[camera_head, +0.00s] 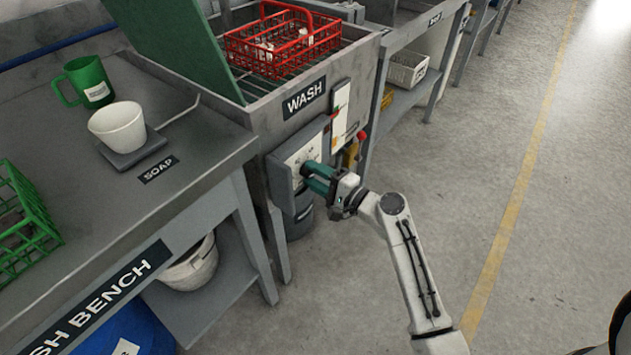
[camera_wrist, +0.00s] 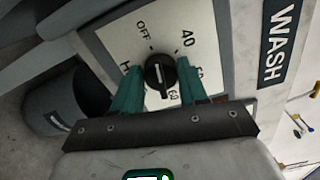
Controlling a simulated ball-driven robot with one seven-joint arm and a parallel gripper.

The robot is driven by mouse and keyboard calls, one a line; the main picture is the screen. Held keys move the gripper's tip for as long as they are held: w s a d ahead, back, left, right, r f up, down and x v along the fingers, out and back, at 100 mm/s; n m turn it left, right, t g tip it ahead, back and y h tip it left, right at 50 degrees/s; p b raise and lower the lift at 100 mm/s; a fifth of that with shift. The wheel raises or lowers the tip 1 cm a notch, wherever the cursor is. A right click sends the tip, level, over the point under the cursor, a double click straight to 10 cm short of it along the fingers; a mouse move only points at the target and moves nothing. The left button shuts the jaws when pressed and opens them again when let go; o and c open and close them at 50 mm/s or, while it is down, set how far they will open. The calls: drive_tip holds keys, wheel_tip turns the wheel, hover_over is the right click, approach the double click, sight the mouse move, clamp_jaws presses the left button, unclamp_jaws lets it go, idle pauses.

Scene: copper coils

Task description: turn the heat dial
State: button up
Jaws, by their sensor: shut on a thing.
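The heat dial (camera_wrist: 158,71) is a small round black knob on a white plate (camera_wrist: 118,42) marked OFF, 40 and 60, with other lettering partly covered. A pale line shows on the knob's lower part, towards the 60 side in the wrist view. My gripper (camera_wrist: 160,68) has its teal fingers on both sides of the dial and is shut on it.
A red basket (camera_head: 262,58) sits in the wash unit, beside its raised green lid (camera_head: 170,35). A grey bin (camera_wrist: 58,106) stands below the panel. The bench at left holds a green mug (camera_head: 88,80) and white cup (camera_head: 118,130). The floor at right is clear.

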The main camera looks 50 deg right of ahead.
drive_tip(key=shift+a+f+n+b, duration=0.15)
drive_tip(key=shift+n+b, duration=0.6)
drive_tip(key=shift+n, duration=0.45)
drive_tip(key=o, duration=1)
drive_tip(key=s, duration=1)
drive_tip(key=shift+s+d, duration=0.3)
drive_tip(key=shift+s, duration=0.1)
